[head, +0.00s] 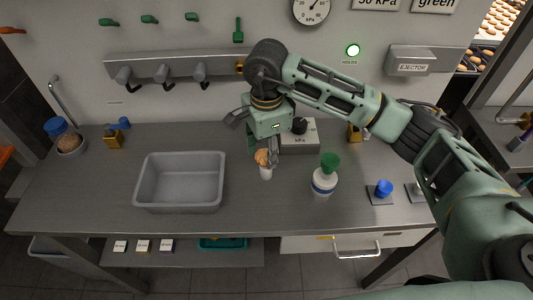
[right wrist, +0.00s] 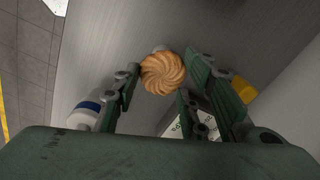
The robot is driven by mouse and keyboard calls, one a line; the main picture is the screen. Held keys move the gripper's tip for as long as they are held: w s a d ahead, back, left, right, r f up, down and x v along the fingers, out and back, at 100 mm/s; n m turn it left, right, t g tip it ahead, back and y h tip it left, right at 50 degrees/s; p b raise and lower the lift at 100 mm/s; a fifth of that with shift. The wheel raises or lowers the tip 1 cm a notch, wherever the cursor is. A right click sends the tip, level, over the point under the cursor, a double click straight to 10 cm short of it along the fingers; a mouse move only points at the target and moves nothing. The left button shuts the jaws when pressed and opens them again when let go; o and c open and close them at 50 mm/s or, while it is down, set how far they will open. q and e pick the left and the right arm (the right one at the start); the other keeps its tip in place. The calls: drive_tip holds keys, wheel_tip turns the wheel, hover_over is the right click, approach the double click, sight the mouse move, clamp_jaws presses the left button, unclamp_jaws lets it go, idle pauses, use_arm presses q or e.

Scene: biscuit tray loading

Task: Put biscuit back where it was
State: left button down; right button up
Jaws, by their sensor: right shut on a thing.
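A round, swirled golden biscuit (right wrist: 162,73) shows between the fingertips of my right gripper (right wrist: 160,78). In the head view my right gripper (head: 264,152) points down over the middle of the bench, shut on the biscuit (head: 261,158). The biscuit is just above a small white cylinder (head: 265,173) that stands on the bench. I cannot tell whether the biscuit touches it. My left gripper is not in view.
An empty grey tray (head: 179,207) lies to the left. A blue knob (head: 383,188) and a grey kPa box (head: 299,143) are nearby.

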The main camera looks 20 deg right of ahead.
wheel_tip(320, 180, down, 2)
drive_tip(key=shift+f, duration=0.1)
drive_tip(key=shift+f, duration=0.1)
drive_tip(key=shift+f, duration=0.15)
drive_tip(key=o, duration=0.7)
